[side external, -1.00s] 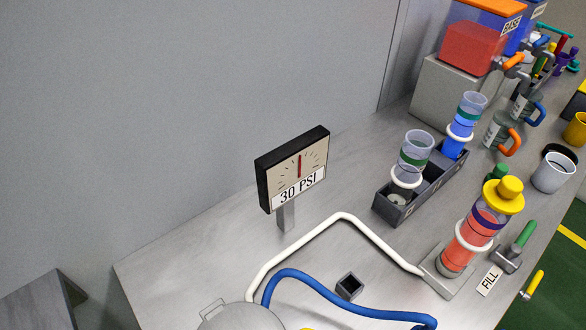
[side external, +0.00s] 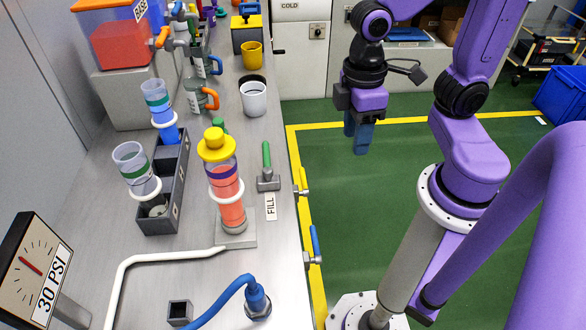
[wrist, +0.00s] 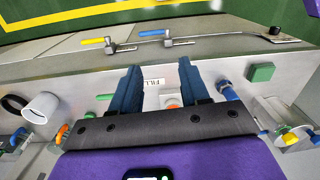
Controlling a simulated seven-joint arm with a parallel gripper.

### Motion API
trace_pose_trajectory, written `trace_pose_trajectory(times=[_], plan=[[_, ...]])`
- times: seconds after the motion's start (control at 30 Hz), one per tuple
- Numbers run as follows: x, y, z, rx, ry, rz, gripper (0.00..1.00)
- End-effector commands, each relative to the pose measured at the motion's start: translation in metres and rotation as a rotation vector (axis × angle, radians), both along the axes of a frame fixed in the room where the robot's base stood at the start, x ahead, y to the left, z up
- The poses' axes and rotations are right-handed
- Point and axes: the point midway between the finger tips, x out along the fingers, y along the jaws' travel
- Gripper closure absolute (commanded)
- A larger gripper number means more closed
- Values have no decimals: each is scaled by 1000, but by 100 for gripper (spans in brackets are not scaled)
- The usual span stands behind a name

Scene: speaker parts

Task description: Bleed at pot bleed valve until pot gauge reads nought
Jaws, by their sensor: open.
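The pot gauge (side external: 38,270) is a square dial with a red needle and a "30 PSI" plate, cut off at the left edge of the side view. My gripper (side external: 356,143) is open and empty, hanging over the green floor to the right of the bench. Its two blue fingers stand apart in the wrist view (wrist: 158,68). A yellow-handled valve (side external: 301,189) and a blue-handled valve (side external: 314,245) sit along the bench's front edge. They also show in the wrist view, yellow (wrist: 92,41) and blue (wrist: 155,33). I cannot tell which valve is the pot bleed valve.
A red-filled cylinder with yellow cap (side external: 222,180), a green-handled lever (side external: 267,165) by a FILL label, a dark rack (side external: 160,222) of two tubes, a white cup (side external: 253,98) and a blue hose (side external: 222,299) occupy the bench.

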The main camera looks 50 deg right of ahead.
Motion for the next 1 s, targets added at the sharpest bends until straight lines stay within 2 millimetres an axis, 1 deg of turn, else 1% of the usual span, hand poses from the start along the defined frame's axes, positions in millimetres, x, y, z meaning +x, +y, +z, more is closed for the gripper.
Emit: trace_pose_trajectory(times=[0.03, 0.13, 0.23, 0.37, 0.4, 0.47, 0.5, 0.57, 0.6, 0.67, 0.73, 0.8, 0.9, 1.0], plan=[[17, 2, -5, -8, 24, -78, 55], [49, 3, -15, -12, 66, -224, 55], [83, -1, -28, -11, 108, -370, 55], [127, -16, -48, -3, 159, -561, 55], [140, -22, -56, 2, 176, -620, 55], [159, -34, -67, 8, 199, -709, 55], [171, -43, -76, 14, 215, -768, 55], [188, -58, -89, 23, 238, -858, 55], [198, -69, -98, 29, 254, -918, 55], [212, -87, -113, 41, 279, -1007, 55], [227, -110, -131, 55, 305, -1111, 55], [238, -135, -150, 71, 332, -1215, 55], [248, -169, -177, 96, 366, -1352, 55], [252, -197, -199, 119, 393, -1461, 55]])
